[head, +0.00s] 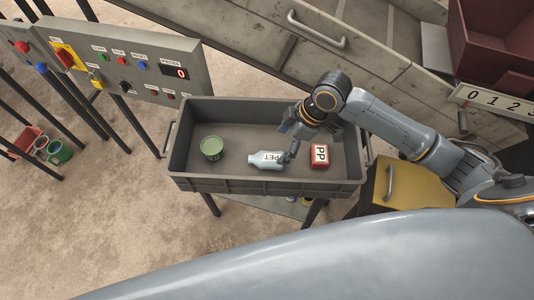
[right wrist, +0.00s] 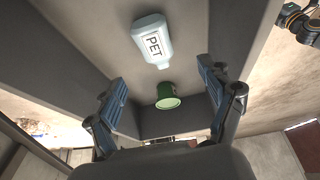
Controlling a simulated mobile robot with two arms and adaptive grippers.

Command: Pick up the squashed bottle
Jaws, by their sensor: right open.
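The squashed bottle (head: 265,160) is pale blue with a white PET label. It lies on its side on the floor of a grey tray (head: 270,184). In the right wrist view the bottle (right wrist: 152,40) shows at top centre, beyond the fingertips and not between them. My right gripper (head: 290,140) is open and empty, over the tray just right of and behind the bottle in the head view. Its two fingers (right wrist: 164,88) stand wide apart in the right wrist view. My left gripper is in neither view.
A green can (head: 211,147) stands left of the bottle in the tray, and a red PP box (head: 319,155) lies right of it. The tray's raised walls surround them. A control panel (head: 125,65) stands behind left. A yellow bin (head: 405,185) is at right.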

